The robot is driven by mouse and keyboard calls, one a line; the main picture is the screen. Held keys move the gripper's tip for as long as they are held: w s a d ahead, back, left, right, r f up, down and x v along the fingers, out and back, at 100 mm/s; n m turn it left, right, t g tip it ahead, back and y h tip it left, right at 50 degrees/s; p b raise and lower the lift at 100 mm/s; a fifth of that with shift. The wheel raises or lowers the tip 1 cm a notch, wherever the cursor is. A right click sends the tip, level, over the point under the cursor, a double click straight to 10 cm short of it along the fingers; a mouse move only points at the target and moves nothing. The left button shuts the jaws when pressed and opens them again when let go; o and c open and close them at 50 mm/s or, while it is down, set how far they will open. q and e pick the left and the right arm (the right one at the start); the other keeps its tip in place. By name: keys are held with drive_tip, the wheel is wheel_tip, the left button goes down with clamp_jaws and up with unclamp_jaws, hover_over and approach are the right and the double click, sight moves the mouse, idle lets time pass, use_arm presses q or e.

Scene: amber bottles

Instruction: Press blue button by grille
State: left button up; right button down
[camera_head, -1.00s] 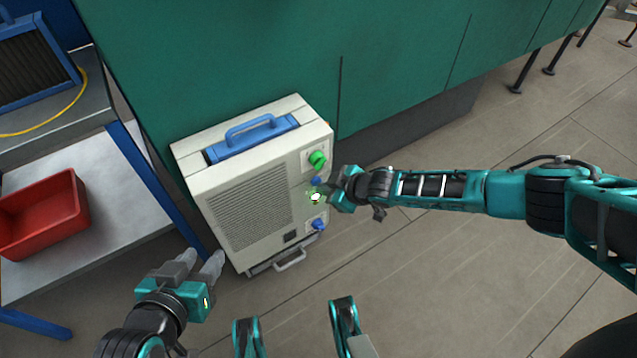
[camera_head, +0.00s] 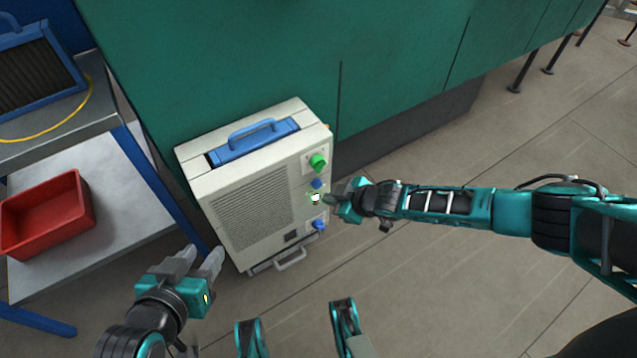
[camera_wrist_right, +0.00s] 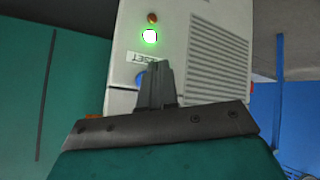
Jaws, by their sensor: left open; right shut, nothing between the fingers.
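A cream machine (camera_head: 220,177) with a grille (camera_head: 250,212) stands on the floor against the green wall. In the right wrist view the fingers (camera_wrist_right: 160,85) cover part of the blue button (camera_wrist_right: 140,79), beside a RESET label (camera_wrist_right: 146,58). My left gripper (camera_head: 200,262) is open and empty, left of the machine's lower front.
A second blue control (camera_head: 319,224) sits lower on the panel. The machine has a blue top handle (camera_head: 253,135). A shelf (camera_head: 125,205) with a red bin (camera_head: 48,215) stands at left. The floor (camera_head: 430,270) at right is clear.

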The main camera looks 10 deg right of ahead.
drive_tip(key=s+p, duration=0.1)
drive_tip(key=s+d+p, duration=0.1)
drive_tip(key=s, duration=0.1)
drive_tip(key=shift+s+d, duration=0.2)
drive_tip(key=shift+s, duration=0.1)
idle(0.7)
